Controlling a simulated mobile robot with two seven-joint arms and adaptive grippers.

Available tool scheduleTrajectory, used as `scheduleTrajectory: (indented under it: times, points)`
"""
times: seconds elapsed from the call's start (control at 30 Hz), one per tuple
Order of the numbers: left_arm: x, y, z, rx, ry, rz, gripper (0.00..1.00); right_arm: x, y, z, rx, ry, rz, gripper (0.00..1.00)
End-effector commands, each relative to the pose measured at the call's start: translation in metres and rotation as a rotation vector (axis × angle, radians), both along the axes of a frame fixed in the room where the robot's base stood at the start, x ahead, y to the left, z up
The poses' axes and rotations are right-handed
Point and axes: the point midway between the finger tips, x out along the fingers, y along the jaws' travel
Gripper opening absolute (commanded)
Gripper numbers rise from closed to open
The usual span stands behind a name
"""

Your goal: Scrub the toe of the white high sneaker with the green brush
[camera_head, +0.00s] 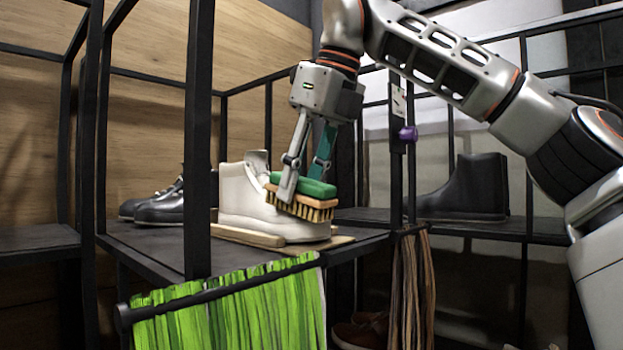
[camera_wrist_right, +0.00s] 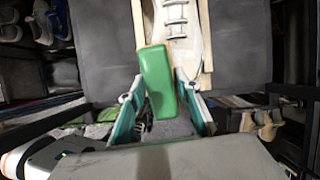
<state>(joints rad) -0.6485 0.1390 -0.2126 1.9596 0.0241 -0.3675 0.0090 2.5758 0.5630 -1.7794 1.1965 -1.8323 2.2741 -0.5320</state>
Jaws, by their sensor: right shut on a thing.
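The white high sneaker (camera_head: 240,200) stands on a dark shelf (camera_head: 160,245), with pale wooden strips (camera_head: 248,237) along its base. Its toe points right in the head view. The green brush (camera_head: 303,186) has a green top, a wooden body and tan bristles. My right gripper (camera_head: 303,182) is shut on the brush from above. The bristles face down at the toe end of the sneaker and appear to touch it. In the right wrist view the green brush (camera_wrist_right: 158,80) lies between the fingers, with the sneaker's laces (camera_wrist_right: 176,20) beyond it. My left gripper is not in view.
Black posts (camera_head: 199,130) and rails frame the shelf. Dark shoes (camera_head: 152,204) stand behind left, and a black boot (camera_head: 467,188) stands on the right shelf. Green strips (camera_head: 235,308) hang from the front bar. Brown laces (camera_head: 409,290) hang to their right.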

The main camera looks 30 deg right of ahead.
Motion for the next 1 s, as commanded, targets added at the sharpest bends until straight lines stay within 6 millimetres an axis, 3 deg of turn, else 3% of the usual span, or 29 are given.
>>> scheduleTrajectory:
  times: [0.2,0.57,1.0]
  points:
    - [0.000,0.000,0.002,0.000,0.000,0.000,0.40,-0.004,0.013,0.001,-0.002,-0.001,0.001,0.09]
    - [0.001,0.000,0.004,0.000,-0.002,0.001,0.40,-0.005,0.014,0.004,0.000,-0.003,0.002,0.09]
    - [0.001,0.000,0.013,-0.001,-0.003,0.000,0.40,-0.014,0.011,0.040,0.000,-0.005,-0.001,0.09]
